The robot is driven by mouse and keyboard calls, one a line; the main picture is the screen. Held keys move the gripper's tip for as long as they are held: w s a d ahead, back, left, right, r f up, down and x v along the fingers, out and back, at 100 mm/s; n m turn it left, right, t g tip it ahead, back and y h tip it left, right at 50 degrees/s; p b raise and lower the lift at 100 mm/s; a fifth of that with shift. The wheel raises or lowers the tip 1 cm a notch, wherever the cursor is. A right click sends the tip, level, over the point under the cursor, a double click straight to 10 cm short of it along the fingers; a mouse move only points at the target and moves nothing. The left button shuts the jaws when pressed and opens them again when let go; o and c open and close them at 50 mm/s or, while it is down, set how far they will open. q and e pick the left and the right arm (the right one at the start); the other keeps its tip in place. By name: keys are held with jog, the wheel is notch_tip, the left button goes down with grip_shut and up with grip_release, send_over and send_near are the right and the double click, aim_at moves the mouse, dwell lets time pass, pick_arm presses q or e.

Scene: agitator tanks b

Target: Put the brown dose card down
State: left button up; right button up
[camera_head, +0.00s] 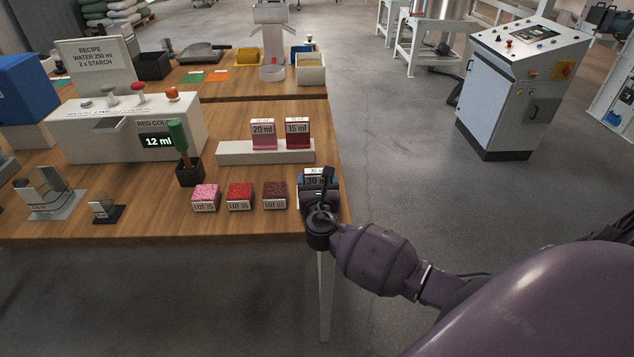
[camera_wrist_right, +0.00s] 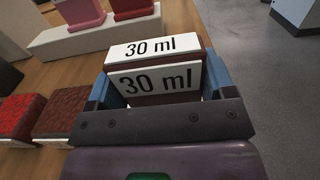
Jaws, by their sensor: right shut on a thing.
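The brown dose card (camera_head: 316,171) has white labels reading "30 ml" on its top and face. My right gripper (camera_head: 318,183) is shut on it, at the front right corner of the wooden table. In the right wrist view the card (camera_wrist_right: 155,76) stands upright between the blue fingers of the right gripper (camera_wrist_right: 158,88), with brown showing between its labels. The gripper hides the card's lower part, so I cannot tell whether it touches the table. My left gripper is not in view.
A white stand (camera_head: 230,156) behind holds pink "20 ml" (camera_head: 263,136) and red "15 ml" (camera_head: 297,134) cards. Pink (camera_head: 205,197), red (camera_head: 239,196) and brown (camera_head: 275,194) lot blocks sit left of my gripper. The table's right edge is close; floor lies beyond.

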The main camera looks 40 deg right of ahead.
jog(key=shift+f, duration=0.1)
jog(key=o, duration=0.9)
jog(key=shift+s+r, duration=0.1)
jog(key=shift+r, duration=0.1)
jog(key=v, duration=1.1)
jog(key=shift+s+a+p, duration=0.3)
jog(key=shift+a+p, duration=0.05)
jog(key=shift+p, duration=0.05)
